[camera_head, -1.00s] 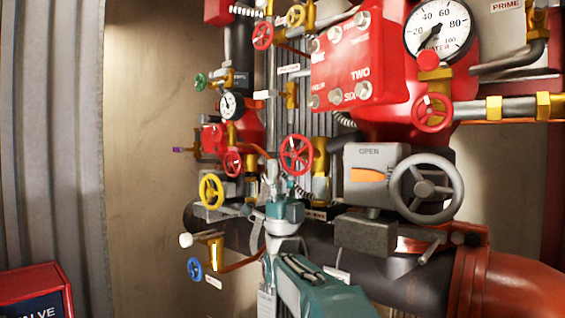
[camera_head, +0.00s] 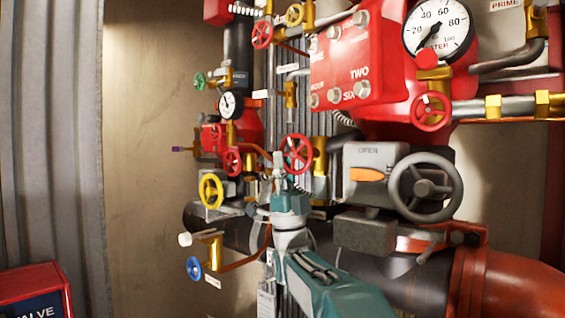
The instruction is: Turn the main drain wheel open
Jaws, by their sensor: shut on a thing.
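A red handwheel (camera_head: 298,154) stands at the centre, on a brass valve (camera_head: 320,156). My gripper (camera_head: 281,162) is at the left rim of this wheel, at the end of my teal and grey arm. It is shut on the wheel's rim, though the fingers are small and the exact contact is hard to see. No readable label shows which wheel is the main drain.
A large grey handwheel (camera_head: 424,187) with a box marked OPEN (camera_head: 368,170) is close on the right. A yellow wheel (camera_head: 211,190), a blue wheel (camera_head: 194,268) and a small red wheel (camera_head: 232,161) are on the left. A thick dark pipe (camera_head: 390,275) runs below.

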